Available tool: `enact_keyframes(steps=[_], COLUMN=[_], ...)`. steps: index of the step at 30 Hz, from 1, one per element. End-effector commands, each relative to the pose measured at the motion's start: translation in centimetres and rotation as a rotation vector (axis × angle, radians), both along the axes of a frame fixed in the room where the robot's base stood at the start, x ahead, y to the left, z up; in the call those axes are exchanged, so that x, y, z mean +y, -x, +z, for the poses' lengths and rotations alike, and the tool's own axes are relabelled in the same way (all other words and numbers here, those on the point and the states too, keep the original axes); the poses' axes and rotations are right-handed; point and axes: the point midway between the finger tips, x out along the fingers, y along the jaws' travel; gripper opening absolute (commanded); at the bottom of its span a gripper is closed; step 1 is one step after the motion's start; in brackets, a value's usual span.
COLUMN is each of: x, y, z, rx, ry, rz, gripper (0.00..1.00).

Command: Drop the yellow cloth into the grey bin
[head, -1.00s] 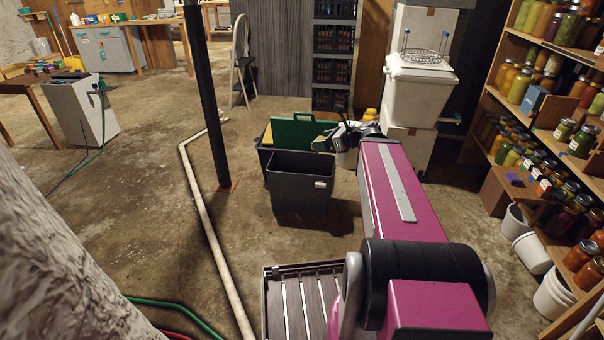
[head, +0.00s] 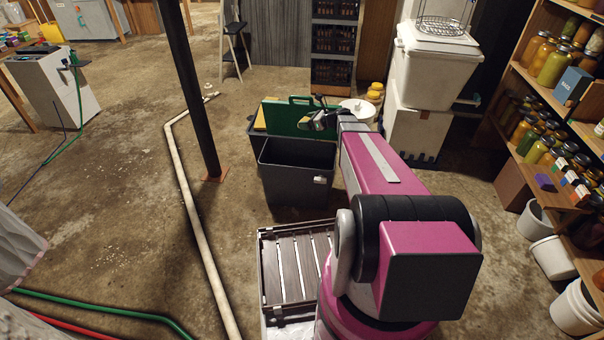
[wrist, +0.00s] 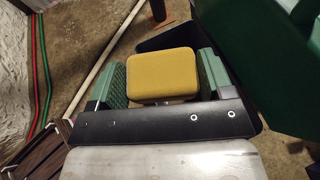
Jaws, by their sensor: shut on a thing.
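In the wrist view the yellow cloth (wrist: 162,75) is a folded, rounded block between the two green pads of my gripper (wrist: 164,88), which is shut on it. In the head view my gripper (head: 318,117) is up near the far right rim of the grey bin (head: 294,186), in front of a green panel; the cloth is not clear there. The bin is dark grey, open-topped and upright on the floor. Its dark rim also seems to show just beyond the cloth in the wrist view (wrist: 178,36). I cannot tell whether the cloth is over its opening.
The green panel (head: 288,110) stands upright behind the bin, beside another dark container. A slatted crate (head: 270,262) sits in front of the bin. A black post (head: 195,90) and pale pipe (head: 190,215) are left. White tubs (head: 430,80) and jar shelves stand right.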

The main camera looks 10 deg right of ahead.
Motion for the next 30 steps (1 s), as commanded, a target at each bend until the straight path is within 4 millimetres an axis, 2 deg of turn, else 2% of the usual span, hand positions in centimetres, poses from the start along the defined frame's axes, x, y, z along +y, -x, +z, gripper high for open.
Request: enact_keyframes(steps=[1, 6, 9, 12, 15, 23, 30], x=[-0.1, 0.1, 0.2, 0.3, 0.3, 0.4, 0.4], y=[-2.2, -5.5, -6.7, -7.4, -7.6, -7.7, -7.7], z=[-2.8, -9.7, -12.7, -14.7, -15.8, -16.9, -19.4], rx=[0.005, 0.009, 0.01, 0.01, 0.011, 0.01, 0.012], ry=[0.0, 0.006, 0.008, 0.012, 0.013, 0.014, 0.013], rz=[-0.003, -0.013, -0.019, -0.023, -0.025, -0.026, -0.025], gripper=[0.51, 0.51, 0.51, 0.51, 0.51, 0.51, 0.51])
